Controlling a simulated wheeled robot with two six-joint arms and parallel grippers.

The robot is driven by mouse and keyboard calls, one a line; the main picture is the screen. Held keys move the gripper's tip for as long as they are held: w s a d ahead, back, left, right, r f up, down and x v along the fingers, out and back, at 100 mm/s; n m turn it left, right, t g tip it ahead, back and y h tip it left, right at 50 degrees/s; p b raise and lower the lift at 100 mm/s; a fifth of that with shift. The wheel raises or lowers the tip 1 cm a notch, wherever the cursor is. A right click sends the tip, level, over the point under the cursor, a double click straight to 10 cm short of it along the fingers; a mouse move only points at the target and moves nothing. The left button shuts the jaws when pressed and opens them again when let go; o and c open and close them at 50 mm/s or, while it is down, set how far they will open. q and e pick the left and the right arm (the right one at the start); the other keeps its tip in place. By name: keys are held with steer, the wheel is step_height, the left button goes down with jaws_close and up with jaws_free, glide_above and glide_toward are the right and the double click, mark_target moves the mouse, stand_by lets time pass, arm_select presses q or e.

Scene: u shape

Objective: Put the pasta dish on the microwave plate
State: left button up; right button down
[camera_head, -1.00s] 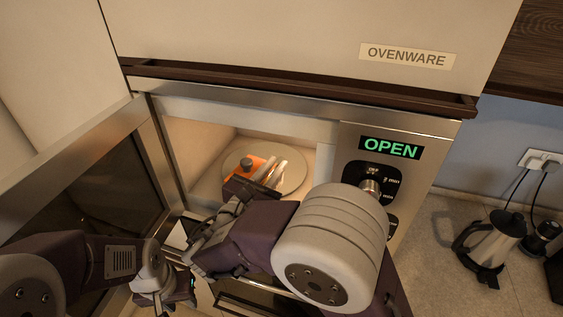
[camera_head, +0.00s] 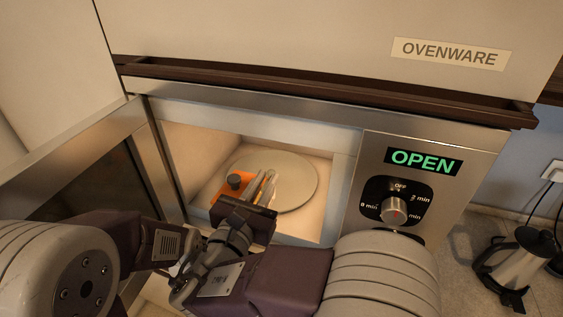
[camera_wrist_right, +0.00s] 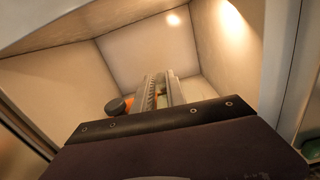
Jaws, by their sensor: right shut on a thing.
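The orange pasta dish (camera_head: 231,196), with a dark round knob (camera_head: 235,181) on top, is inside the open microwave. My right gripper (camera_head: 263,187) is shut on it, and the fingers hide part of it. The dish overlaps the left front part of the pale round microwave plate (camera_head: 298,184) in the head view; I cannot tell whether it touches the plate. In the right wrist view, the grey fingers (camera_wrist_right: 162,91) show beside the orange dish (camera_wrist_right: 131,104) and its knob (camera_wrist_right: 118,106). My left arm is at the lower left; its gripper tips are hidden.
The microwave door (camera_head: 90,190) stands open on the left. The control panel with a knob (camera_head: 394,211) and an OPEN display (camera_head: 423,161) is on the right. The right part of the plate is bare. A steel kettle (camera_head: 515,265) stands at far right.

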steer(key=f+p+x, duration=0.1)
steer(key=p+x, duration=0.1)
steer(key=x, duration=0.3)
steer(key=f+p+x, duration=0.1)
steer(key=p+x, duration=0.1)
steer(key=x, duration=0.3)
steer(key=f+p+x, duration=0.1)
steer(key=p+x, duration=0.1)
steer(key=x, duration=0.3)
steer(key=shift+w, duration=0.1)
steer(key=shift+f, duration=0.25)
steer(key=shift+w, duration=0.15)
steer(key=shift+f, duration=0.15)
steer(key=c, duration=1.8)
jaws_free()
steer(key=shift+f, duration=0.15)
steer(key=o, duration=0.4)
steer(key=shift+o, duration=0.2)
